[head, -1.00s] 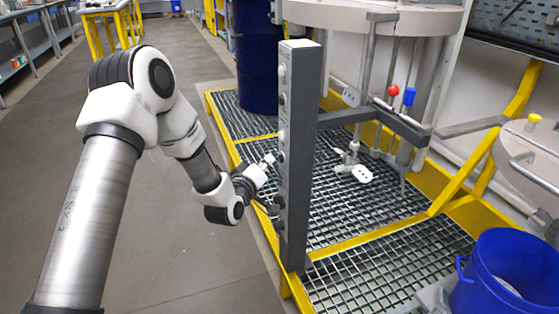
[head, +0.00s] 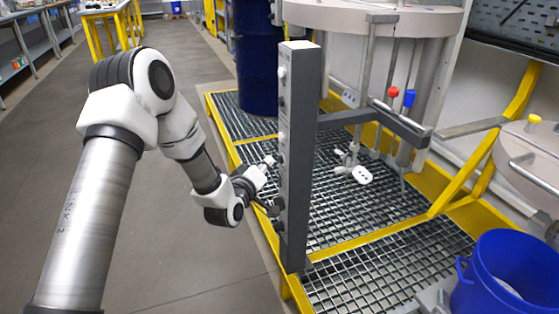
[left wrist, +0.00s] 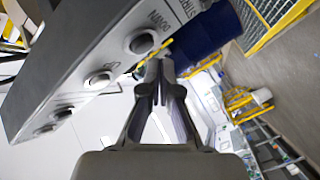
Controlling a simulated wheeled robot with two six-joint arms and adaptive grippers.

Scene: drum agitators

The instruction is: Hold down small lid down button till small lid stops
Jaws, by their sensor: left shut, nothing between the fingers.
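The grey control post (head: 298,160) stands upright at the middle of the head view, with a column of buttons on its left face. One button (left wrist: 142,42) beside the printed word DOWN is close to my fingertips.
A large pale round lid (head: 375,16) on metal rods is at the top. A white agitator head (head: 362,174) hangs over the yellow-edged grating (head: 385,255). A dark blue drum (head: 257,65) stands behind the post; a blue bucket (head: 505,275) is at lower right. The left floor is open.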

